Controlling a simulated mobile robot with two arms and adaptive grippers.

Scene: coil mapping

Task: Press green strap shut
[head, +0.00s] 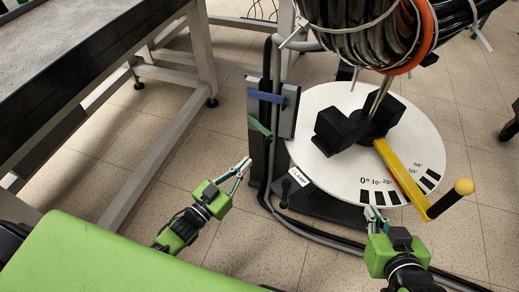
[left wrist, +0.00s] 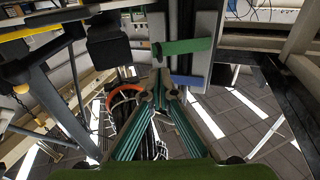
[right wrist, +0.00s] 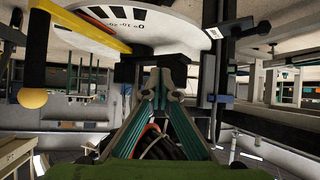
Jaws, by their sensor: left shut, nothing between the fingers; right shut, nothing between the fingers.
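The green strap (head: 260,127) is on the upright cable post, below the blue strap (head: 276,96). In the left wrist view the green strap (left wrist: 187,46) shows just above the fingertips, with the blue strap (left wrist: 187,80) behind. My left gripper (head: 245,164) is shut and empty, below and left of the green strap, apart from it. My right gripper (head: 375,213) is shut and empty in front of the round white dial.
The white dial (head: 338,172) with a yellow lever (head: 402,180) and yellow knob (head: 464,187) stands right of the post. A cable coil (head: 360,35) hangs above it. Dark cables run down the post and along the floor. A grey table (head: 75,70) is at the left.

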